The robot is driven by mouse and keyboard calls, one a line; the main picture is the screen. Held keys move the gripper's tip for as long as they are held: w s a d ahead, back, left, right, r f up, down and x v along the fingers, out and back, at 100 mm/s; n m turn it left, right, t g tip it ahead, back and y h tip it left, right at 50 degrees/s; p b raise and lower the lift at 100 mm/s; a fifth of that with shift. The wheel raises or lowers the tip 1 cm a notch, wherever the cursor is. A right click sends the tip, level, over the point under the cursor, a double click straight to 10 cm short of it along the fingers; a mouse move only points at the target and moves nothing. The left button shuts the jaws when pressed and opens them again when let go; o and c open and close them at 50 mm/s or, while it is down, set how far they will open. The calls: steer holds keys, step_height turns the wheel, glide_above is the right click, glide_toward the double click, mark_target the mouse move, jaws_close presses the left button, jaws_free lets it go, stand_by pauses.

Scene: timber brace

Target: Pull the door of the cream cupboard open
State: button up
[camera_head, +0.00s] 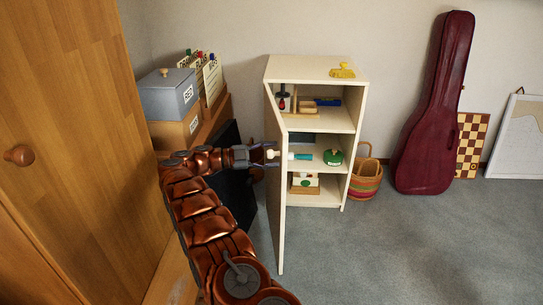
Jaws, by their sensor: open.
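The cream cupboard (318,68) stands against the back wall, with its shelves in open view. Its door (283,215) stands wide open on the left side, swung out toward me and seen almost edge-on. My gripper (271,155) is at the left side of the door, about mid-height, with its fingers open. A small pale knob (272,154) shows between the fingertips; I cannot tell whether they touch it. My arm reaches in from the lower middle.
A wooden wardrobe (75,130) fills the left. Grey and wooden boxes (170,93) stand behind my arm. A striped basket (365,182) and a dark red instrument case (432,110) stand right of the cupboard. The carpet (410,250) at front right is clear.

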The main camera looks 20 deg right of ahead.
step_height(320, 180, up, 10)
steer(key=shift+r, duration=0.1)
stand_by(0.4)
steer(key=shift+c, duration=0.2)
